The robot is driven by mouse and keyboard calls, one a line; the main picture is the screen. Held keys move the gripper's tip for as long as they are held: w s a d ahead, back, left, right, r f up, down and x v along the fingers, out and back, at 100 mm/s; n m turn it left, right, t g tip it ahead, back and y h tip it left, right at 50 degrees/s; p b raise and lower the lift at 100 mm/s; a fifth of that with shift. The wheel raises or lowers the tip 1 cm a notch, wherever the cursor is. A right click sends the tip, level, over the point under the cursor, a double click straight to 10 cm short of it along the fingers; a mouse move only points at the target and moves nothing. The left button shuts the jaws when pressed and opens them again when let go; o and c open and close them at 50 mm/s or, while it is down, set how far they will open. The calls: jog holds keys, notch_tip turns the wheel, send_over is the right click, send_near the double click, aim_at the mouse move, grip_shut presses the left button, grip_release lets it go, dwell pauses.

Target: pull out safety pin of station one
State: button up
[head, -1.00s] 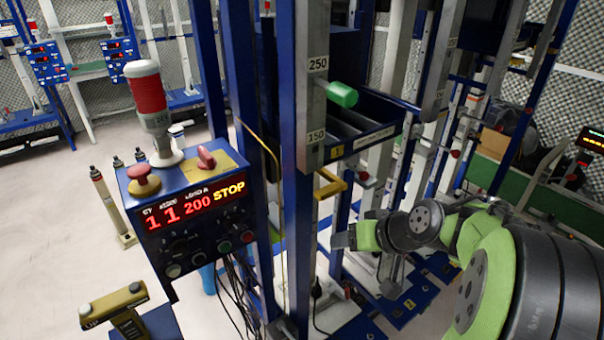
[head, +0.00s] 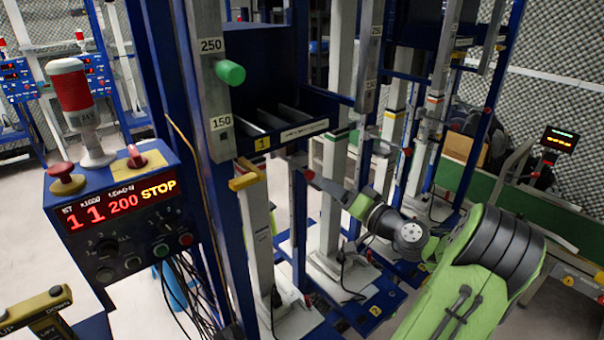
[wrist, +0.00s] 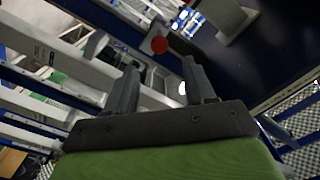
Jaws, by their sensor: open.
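A small red round knob (head: 308,174) sits beside the station with the yellow "1" label (head: 262,143); it looks like the safety pin's head. In the wrist view a red knob (wrist: 160,44) shows just beyond my fingertips, between their lines. My gripper (wrist: 158,72) is open, with nothing between its fingers. In the head view my gripper (head: 322,184) is close to the red knob, just to its right; I cannot tell whether they touch. The pin's shaft is hidden.
Blue frame posts and a blue tray (head: 330,108) stand close around my arm. Bare floor lies at the far left.

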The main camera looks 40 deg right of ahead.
aim_at(313, 176)
jog(key=w, duration=0.3)
jog(key=w+d, duration=0.1)
jog(key=w, duration=0.7)
jog(key=shift+w+d, duration=0.15)
jog(key=shift+w, duration=0.1)
jog(key=shift+c, duration=0.3)
grip_shut()
